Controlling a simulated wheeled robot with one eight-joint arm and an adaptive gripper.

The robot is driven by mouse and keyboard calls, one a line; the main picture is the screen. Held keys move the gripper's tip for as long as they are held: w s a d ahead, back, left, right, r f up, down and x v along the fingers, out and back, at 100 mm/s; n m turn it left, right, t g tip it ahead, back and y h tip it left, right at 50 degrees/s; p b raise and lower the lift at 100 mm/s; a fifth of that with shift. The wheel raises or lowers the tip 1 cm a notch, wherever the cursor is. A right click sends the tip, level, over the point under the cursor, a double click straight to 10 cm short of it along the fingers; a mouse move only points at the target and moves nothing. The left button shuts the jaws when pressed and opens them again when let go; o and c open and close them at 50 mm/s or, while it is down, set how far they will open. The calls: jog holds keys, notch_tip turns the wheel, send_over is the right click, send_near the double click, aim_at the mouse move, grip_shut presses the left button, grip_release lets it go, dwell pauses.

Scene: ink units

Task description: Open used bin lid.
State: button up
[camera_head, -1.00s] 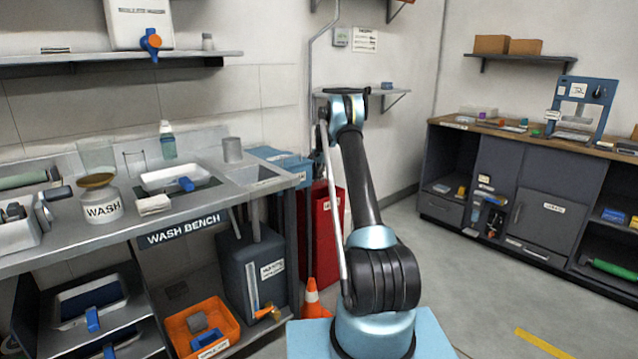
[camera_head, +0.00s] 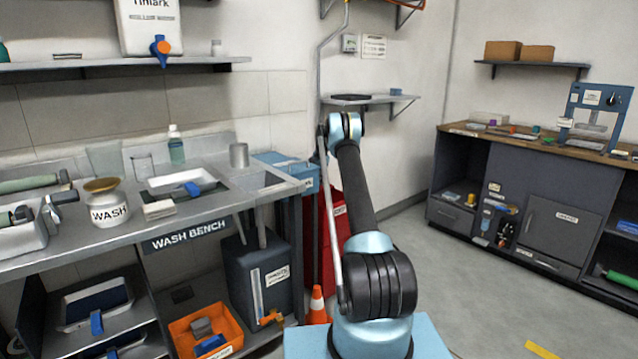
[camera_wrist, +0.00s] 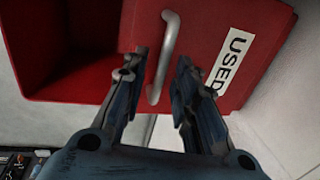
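The red used bin (camera_head: 325,235) stands past the right end of the wash bench, partly hidden behind my arm in the head view. In the wrist view, a red panel (camera_wrist: 215,35) carries a white USED label (camera_wrist: 233,62) and a grey bar handle (camera_wrist: 163,60). Left of the panel is a dark red recess (camera_wrist: 60,45) with a brighter rim; I cannot tell how far the lid stands open. My gripper (camera_wrist: 160,68) is open, its fingers on either side of the handle. Contact with the handle cannot be made out. The gripper is hidden in the head view.
The wash bench (camera_head: 225,205) is at left, with a dark waste container (camera_head: 250,280) and orange crate (camera_head: 205,325) below. An orange cone (camera_head: 317,305) stands near the bin. A wall shelf (camera_head: 375,99) is above.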

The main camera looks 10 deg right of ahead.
jog(key=shift+a, duration=0.15)
jog(key=shift+r, duration=0.1)
notch_tip(320, 180, up, 11)
jog(key=s+d, duration=0.1)
jog(key=s, duration=0.1)
jog(key=shift+d+r, duration=0.15)
jog(key=shift+r, duration=0.05)
dwell(0.4)
